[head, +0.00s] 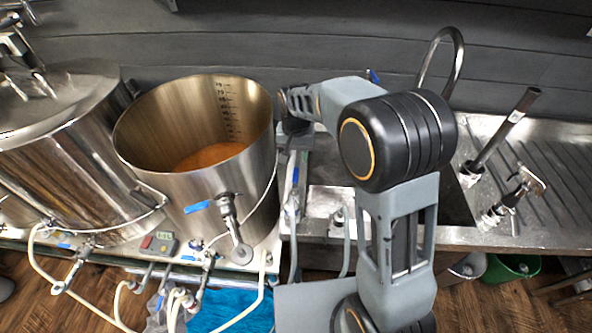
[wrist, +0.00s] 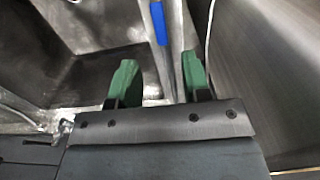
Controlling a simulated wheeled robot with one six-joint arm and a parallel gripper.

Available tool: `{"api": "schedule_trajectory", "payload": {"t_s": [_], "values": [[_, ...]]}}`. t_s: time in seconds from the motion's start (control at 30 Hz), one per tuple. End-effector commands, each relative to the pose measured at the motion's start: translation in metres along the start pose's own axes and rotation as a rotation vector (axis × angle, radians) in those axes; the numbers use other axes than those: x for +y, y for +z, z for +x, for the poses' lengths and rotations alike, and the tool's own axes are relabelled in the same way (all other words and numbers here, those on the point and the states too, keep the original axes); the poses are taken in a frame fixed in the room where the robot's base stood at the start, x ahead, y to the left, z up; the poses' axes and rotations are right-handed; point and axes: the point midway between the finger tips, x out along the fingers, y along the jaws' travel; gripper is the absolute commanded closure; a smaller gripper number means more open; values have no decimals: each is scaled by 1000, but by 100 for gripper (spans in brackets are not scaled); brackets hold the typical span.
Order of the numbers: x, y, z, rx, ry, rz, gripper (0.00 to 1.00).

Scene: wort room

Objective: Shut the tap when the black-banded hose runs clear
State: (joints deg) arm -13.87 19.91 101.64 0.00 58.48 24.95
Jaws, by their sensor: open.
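My gripper (wrist: 157,78) is open, its two green fingers apart with nothing between their tips. In the wrist view a blue lever (wrist: 158,22) on a metal part lies beyond the gap between the fingers, apart from them. In the head view a blue lever (head: 295,177) shows on metalwork between the open pot and the sink; my fingers cannot be made out there. Pale hoses (head: 347,243) hang at the sink's front. I cannot make out a black band on any hose, nor any flow.
An open steel pot (head: 262,150) holds orange liquid and has a blue-handled tap (head: 198,206). A lidded steel vessel (head: 75,165) stands at left. White hoses (head: 38,262) loop in front. The sink (head: 450,205) and drainboard (head: 560,150) lie at right; a green bucket (head: 512,267) is below.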

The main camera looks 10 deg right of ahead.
Motion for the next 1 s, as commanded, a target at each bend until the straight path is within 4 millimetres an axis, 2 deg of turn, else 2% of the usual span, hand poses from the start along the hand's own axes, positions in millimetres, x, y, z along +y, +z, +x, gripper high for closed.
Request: {"api": "schedule_trajectory", "payload": {"t_s": [0.2, 0.43, 0.63, 0.93, 1.0], "values": [[0, 1, 40, -4, 2, 0, 56], [0, 0, 68, -2, 1, -1, 56], [0, 0, 78, 0, 0, -1, 56], [0, 0, 79, 0, 0, -1, 56], [0, 0, 79, 0, 0, -1, 62]]}}
